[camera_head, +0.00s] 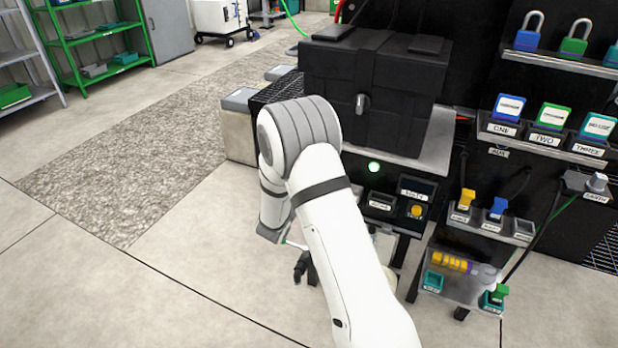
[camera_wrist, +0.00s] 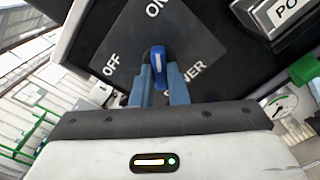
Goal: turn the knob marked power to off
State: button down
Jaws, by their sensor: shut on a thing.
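The blue knob (camera_wrist: 157,58) with a white line stands on a dark dial plate (camera_wrist: 125,42) in the wrist view. The knob's white line points up, roughly toward ON. A label (camera_wrist: 288,11) starting with PO is cut off at the upper right. My gripper (camera_wrist: 159,74) has its two blue-grey fingers on either side of the knob, shut on it. In the head view my arm hides the knob and the gripper.
A black cabinet (camera_head: 335,75) stands behind my arm. To the right are a panel labelled VOLTS (camera_head: 417,194), a lit green lamp (camera_head: 374,167), racks of coloured blocks and padlocks (camera_head: 574,39). A round gauge (camera_wrist: 284,106) is at the right in the wrist view. The floor at left is clear.

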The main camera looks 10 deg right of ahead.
jog(key=shift+n, duration=0.3)
jog(key=shift+d+r+n+p, duration=0.1)
jog(key=shift+n+p, duration=3.35)
jog(key=shift+n, duration=5.25)
jog(key=c, duration=1.4)
grip_release()
jog(key=shift+c, duration=0.2)
jog(key=shift+s, duration=0.1)
jog(key=v, duration=0.7)
jog(key=shift+s+p, duration=0.25)
jog(key=shift+p, duration=0.05)
